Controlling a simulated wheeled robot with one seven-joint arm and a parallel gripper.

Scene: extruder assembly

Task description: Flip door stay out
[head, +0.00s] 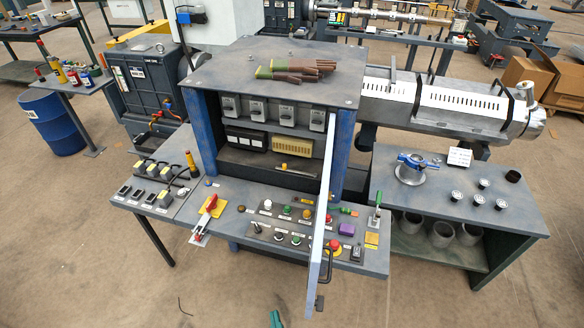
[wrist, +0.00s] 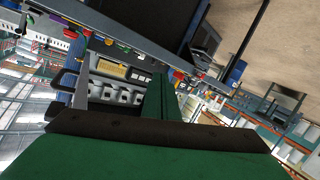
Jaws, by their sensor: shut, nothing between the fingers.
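The cabinet door (head: 328,190) stands open, seen nearly edge-on, and reaches out over the front console. A small dark fitting (head: 319,302) sits at its near lower end. I cannot tell for sure which part is the door stay. My gripper (head: 276,319) shows only as green fingertips at the bottom edge of the head view, in front of the console and left of the door, apart from both. In the wrist view the green fingers (wrist: 160,98) are together with nothing between them, pointing towards the cabinet's interior.
The cabinet (head: 225,65) holds several grey breakers, with gloves (head: 295,70) on its top. The console (head: 235,225) carries buttons and a red-handled lever (head: 210,205). A side bench (head: 440,190) stands right. The floor in front is mostly clear.

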